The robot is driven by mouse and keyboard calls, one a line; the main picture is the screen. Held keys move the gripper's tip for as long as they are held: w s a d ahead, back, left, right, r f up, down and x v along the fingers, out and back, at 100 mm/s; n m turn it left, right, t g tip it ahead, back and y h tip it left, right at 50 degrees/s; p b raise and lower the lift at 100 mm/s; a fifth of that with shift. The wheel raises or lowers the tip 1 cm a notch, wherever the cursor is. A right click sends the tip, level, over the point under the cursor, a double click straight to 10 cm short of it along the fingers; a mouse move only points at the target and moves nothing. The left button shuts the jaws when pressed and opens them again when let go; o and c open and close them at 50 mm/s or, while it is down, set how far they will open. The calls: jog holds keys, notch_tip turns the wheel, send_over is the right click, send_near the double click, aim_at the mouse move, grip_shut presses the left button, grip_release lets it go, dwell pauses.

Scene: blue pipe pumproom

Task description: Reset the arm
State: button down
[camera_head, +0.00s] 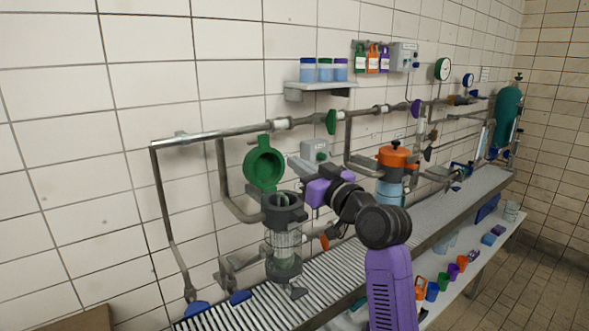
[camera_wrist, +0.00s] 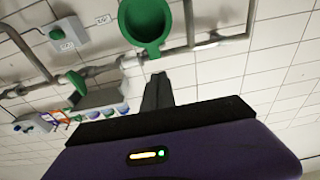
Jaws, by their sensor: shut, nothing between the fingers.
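My arm reaches in from the lower right in the head view, bent at a black elbow joint. My purple gripper body shows near the middle, pointing left towards the pipework; its fingertips are hard to make out there. In the wrist view my gripper (camera_wrist: 157,80) shows two dark fingers pressed together with nothing between them. They point towards a round green lid (camera_wrist: 146,22), which also shows in the head view (camera_head: 264,166), standing open above a dark-rimmed clear housing (camera_head: 284,240). I cannot tell the exact gap between the fingers and the lid.
A grey slatted bench (camera_head: 310,292) runs below the pipes, with several coloured cups on a lower shelf. An orange-topped blue canister (camera_head: 394,172) stands behind my arm. Pipes, gauges and a wall shelf (camera_head: 321,88) with jars line the wall. The floor at right is clear.

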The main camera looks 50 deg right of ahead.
jog(key=shift+s, duration=0.2)
jog(key=s+d+r+m+t+h, duration=0.1)
jog(key=s+r+m+h, duration=0.2)
jog(key=s+a+f+n+y, duration=0.1)
jog(key=s+a+f, duration=0.6)
jog(key=a+f, duration=0.3)
jog(key=s+a+f, duration=0.6)
jog(key=a+f, duration=0.4)
jog(key=f, duration=0.1)
jog(key=s+a+f+n+g+y, duration=0.2)
jog(key=s+a+f, duration=0.3)
jog(key=s, duration=0.5)
jog(key=s+a+f+n+g+y, duration=0.3)
jog(key=s+a+f+y, duration=0.2)
jog(key=s+a, duration=0.3)
jog(key=shift+s+a, duration=0.3)
jog(key=shift+s, duration=0.7)
jog(key=shift+f, duration=0.1)
